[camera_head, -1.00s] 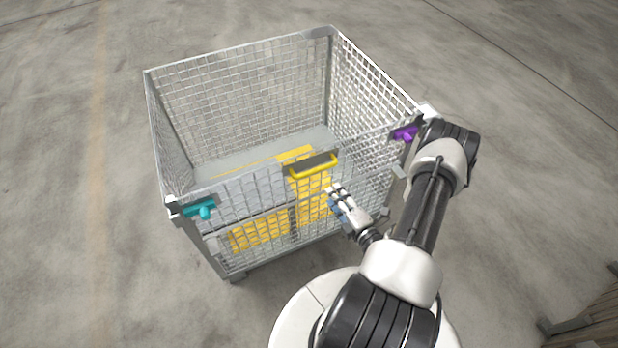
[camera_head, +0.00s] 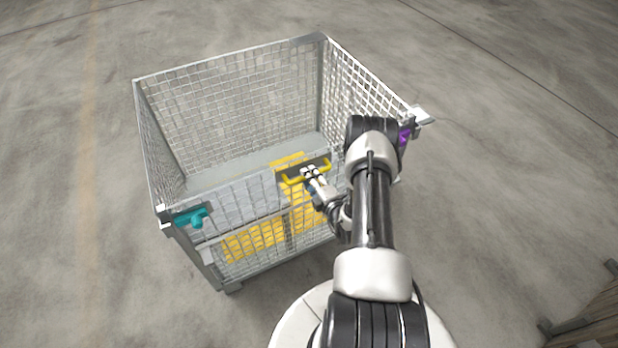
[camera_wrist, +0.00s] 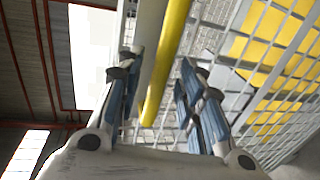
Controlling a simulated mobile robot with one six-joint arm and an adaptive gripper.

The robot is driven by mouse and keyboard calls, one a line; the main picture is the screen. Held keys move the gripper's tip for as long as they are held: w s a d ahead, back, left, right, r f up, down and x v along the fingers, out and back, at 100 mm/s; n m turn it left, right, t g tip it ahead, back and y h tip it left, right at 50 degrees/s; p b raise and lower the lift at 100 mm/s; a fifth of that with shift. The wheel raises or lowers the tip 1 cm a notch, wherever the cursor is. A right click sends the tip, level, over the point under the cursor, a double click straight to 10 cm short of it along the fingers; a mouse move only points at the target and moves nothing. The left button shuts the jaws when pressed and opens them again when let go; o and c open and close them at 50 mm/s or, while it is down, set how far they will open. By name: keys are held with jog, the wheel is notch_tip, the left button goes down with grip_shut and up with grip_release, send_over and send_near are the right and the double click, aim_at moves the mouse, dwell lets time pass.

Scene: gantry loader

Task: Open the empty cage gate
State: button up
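The wire mesh cage (camera_head: 240,62) stands upright and open-topped in front of me, with a bare floor inside. Its front gate (camera_head: 235,205) is upright, with a yellow handle (camera_head: 292,180) near its top middle. A teal latch (camera_head: 191,217) is at the gate's left end and a purple latch (camera_head: 404,137) at the right, partly hidden by my arm. My gripper (camera_head: 309,172) is at the handle. In the wrist view the yellow handle bar (camera_wrist: 166,62) runs between the two spread fingers (camera_wrist: 160,100), with gaps beside it.
Yellow panels (camera_head: 255,240) show through the lower gate mesh. A wooden item (camera_head: 590,330) lies at the bottom right corner. The concrete floor (camera_head: 60,200) around the cage is clear.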

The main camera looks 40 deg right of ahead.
jog(key=shift+x, duration=0.9)
jog(key=shift+c, duration=0.2)
grip_shut()
